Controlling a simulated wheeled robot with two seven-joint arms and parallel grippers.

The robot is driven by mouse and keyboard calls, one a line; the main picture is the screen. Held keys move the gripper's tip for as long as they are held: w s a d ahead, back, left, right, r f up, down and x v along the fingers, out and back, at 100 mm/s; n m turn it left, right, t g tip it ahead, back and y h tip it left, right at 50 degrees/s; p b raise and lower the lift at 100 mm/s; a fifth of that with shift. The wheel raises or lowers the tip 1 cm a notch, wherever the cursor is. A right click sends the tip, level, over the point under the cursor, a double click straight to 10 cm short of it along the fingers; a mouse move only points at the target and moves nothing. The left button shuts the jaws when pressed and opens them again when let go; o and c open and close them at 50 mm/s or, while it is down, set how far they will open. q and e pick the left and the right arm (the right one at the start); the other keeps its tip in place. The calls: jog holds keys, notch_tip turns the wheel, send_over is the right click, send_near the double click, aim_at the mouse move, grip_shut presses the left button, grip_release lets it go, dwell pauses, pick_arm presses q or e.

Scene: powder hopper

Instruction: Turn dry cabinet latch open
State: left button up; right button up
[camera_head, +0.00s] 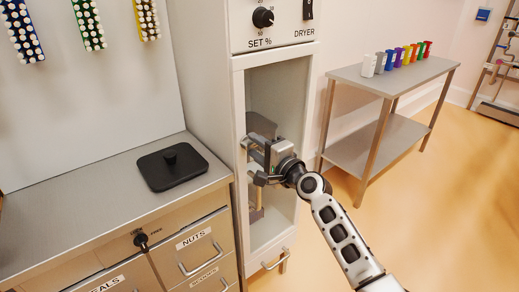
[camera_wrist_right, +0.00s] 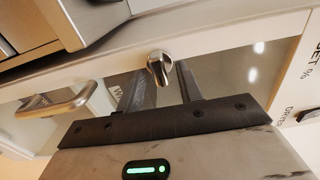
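The dry cabinet (camera_head: 236,110) is a tall pale cabinet with a glazed door, standing in the middle of the head view. Its latch (camera_wrist_right: 158,68) is a small rounded silver knob on the door frame in the right wrist view. In the head view my right gripper hides most of the latch area. My right gripper (camera_head: 252,163) is at the door's left edge. In the wrist view its two dark fingers (camera_wrist_right: 160,78) are apart, one on each side of the latch. I cannot tell whether they touch it. My left gripper is not in view.
A dial (camera_head: 263,17) and dryer switch (camera_head: 308,9) sit above the door. A silver handle (camera_head: 274,260) is below it. A counter (camera_head: 95,205) with a black lid (camera_head: 172,166) and drawers stands left. A metal table (camera_head: 350,75) with several coloured cups stands right.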

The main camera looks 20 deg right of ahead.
jog(key=b+v, duration=0.1)
jog(key=v, duration=1.5)
jog(key=s+a+f+n+g+h, duration=0.1)
jog(key=s+a+f+n+g, duration=0.2)
jog(key=s+f+n, duration=0.5)
jog(key=s+a+f+n+g+h, duration=0.2)
jog(key=s+a+f+n, duration=0.4)
jog(key=f, duration=0.8)
jog(key=s+n+g, duration=0.1)
jog(key=s+n, duration=0.2)
jog(key=s, duration=0.1)
jog(key=shift+a+f+g, duration=0.35)
jog(key=shift+f+g, duration=0.05)
jog(key=shift+c, duration=0.4)
